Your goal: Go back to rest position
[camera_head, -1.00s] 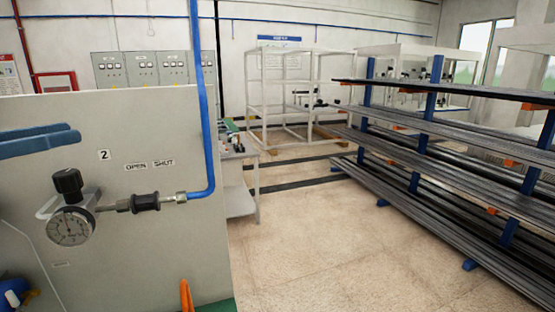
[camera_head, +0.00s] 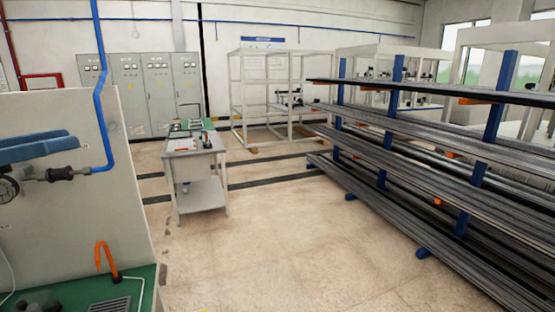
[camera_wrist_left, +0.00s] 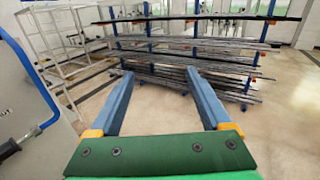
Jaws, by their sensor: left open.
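My left gripper (camera_head: 74,138) comes in from the left edge of the head view, in front of the grey panel (camera_head: 60,235). Its blue fingers also show in the left wrist view (camera_wrist_left: 158,74). They are spread apart with nothing between them, and point out over the floor towards the rack. My right gripper is in neither view.
The panel carries a gauge (camera_head: 8,190) and blue pipe (camera_head: 102,90). A green bench top (camera_head: 140,285) with an orange hooked object (camera_head: 104,257) lies below. A small table (camera_head: 195,165) stands mid-left; a loaded pipe rack (camera_head: 420,170) fills the right. The floor (camera_head: 260,255) between is clear.

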